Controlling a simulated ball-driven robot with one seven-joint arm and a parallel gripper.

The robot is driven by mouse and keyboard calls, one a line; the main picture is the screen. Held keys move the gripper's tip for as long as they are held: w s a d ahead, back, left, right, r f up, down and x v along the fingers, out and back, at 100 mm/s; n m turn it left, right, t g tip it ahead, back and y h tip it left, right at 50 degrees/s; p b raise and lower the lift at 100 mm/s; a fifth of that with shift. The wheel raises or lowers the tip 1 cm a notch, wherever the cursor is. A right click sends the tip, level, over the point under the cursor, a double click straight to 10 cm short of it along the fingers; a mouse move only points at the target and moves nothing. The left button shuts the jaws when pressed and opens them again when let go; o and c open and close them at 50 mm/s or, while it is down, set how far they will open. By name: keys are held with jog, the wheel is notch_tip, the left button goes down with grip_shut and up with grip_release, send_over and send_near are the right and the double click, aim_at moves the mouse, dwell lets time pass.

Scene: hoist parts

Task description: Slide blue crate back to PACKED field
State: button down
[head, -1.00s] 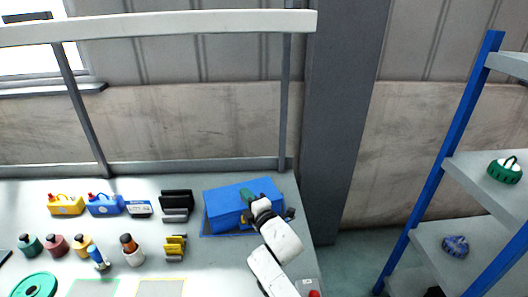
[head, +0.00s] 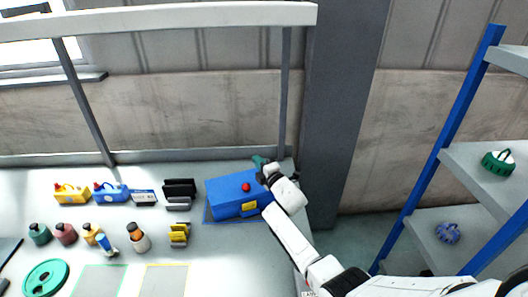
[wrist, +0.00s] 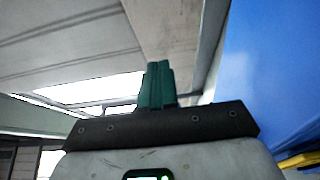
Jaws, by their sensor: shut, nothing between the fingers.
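The blue crate (head: 226,194) sits at the right end of the bench, with a red knob-like spot (head: 245,187) and a yellow patch (head: 249,206) on it. A blue-outlined field (head: 208,217) shows at its left and front edges; no lettering is readable there. My gripper (head: 260,162) is at the crate's back right corner, its green fingers shut and empty. In the wrist view the shut fingers (wrist: 157,85) point ahead and the blue crate (wrist: 275,75) fills the right side. Whether they touch cannot be told. My arm hides the crate's right end.
A black holder (head: 179,188) and a yellow holder (head: 179,234) stand left of the crate. Several bottles and jugs stand farther left. Green-outlined (head: 100,282) and yellow-outlined (head: 165,280) mats lie bare in front. A rail post (head: 284,110) rises behind my gripper. A shelf rack (head: 440,150) stands right.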

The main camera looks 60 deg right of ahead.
jog(key=d+b, duration=0.1)
jog(key=d, duration=0.1)
jog(key=w+d+b, duration=0.1)
jog(key=d, duration=0.1)
jog(key=w+d+b, duration=0.1)
jog(key=d, duration=0.1)
jog(key=shift+f+b, duration=0.25)
jog(key=shift+b, duration=0.15)
jog(key=shift+w+d+r+b, duration=0.15)
jog(key=shift+w+d+b, duration=0.1)
jog(key=shift+d, duration=0.15)
jog(key=shift+w+d+r+b, duration=0.1)
jog(key=shift+d+b, duration=0.15)
jog(key=shift+d, duration=0.1)
